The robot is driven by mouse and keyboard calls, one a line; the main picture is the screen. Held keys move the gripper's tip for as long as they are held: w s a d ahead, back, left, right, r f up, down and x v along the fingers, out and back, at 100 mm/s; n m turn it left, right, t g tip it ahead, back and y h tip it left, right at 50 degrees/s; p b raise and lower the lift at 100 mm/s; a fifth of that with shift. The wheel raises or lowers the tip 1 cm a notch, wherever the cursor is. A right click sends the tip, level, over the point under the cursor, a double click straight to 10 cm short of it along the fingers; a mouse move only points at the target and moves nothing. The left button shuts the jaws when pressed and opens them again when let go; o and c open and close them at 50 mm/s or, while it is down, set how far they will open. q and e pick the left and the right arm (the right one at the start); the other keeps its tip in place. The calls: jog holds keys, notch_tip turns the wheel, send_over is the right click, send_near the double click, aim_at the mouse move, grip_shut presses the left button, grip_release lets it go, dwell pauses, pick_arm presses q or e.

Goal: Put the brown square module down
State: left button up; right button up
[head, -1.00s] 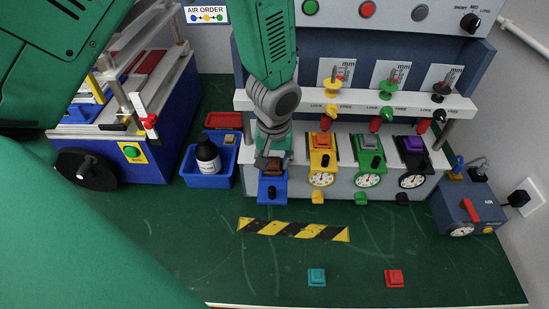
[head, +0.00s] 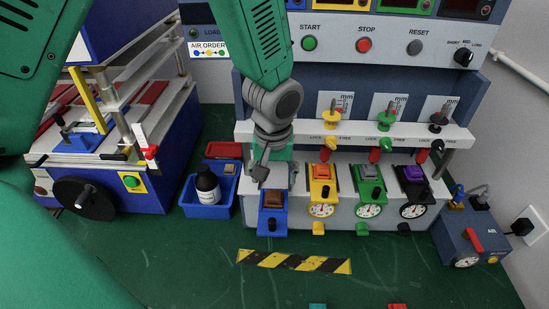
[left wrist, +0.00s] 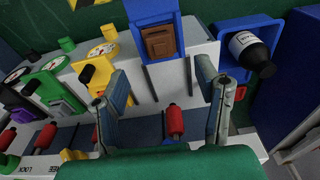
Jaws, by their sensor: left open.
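The brown square module (head: 272,199) sits in the blue fixture (head: 272,223) at the left end of the row of test stations. It also shows in the left wrist view (left wrist: 158,42), seated in the blue fixture's upper part. My left gripper (head: 262,170) is just above and behind the module, apart from it. In the left wrist view its two fingers (left wrist: 170,92) are spread wide with nothing between them, and the module lies beyond their tips. My right gripper is in neither view.
Yellow, green and black stations (head: 369,190) stand to the right of the fixture. A blue bin (head: 208,211) with a bottle (head: 207,184) stands to its left. A striped strip (head: 294,261) lies on the open green table in front.

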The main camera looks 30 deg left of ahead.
aim_at(273, 199)
pick_arm(q)
notch_tip(273, 199, up, 6)
jog(key=shift+s+d, duration=0.2)
jog(key=shift+s, duration=0.15)
dwell(0.4)
